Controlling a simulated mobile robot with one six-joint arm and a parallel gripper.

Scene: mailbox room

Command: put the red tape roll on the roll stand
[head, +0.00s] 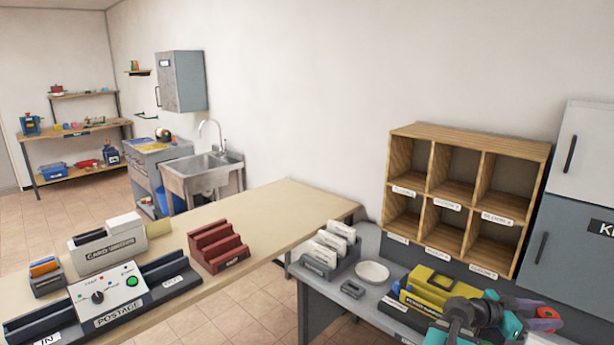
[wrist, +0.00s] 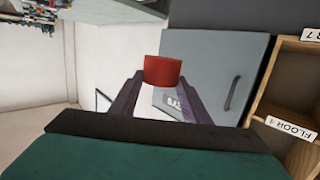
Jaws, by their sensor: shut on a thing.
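The red tape roll (wrist: 163,72) is held between the two dark fingertips of my gripper (wrist: 162,86) in the wrist view. In the head view the red roll (head: 548,314) shows at the lower right, at the tip of my gripper (head: 532,322), in front of the grey cabinet. My gripper is shut on the roll, above and to the right of the grey table's items. I cannot pick out the roll stand for certain; my arm hides part of the table there.
The grey table (head: 322,287) carries a yellow item (head: 432,286), a white dish (head: 372,271) and a grey card holder (head: 330,256). Wooden pigeonholes (head: 467,140) stand behind it. A grey cabinet (head: 569,262) is at the right. A beige counter (head: 290,208) lies left.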

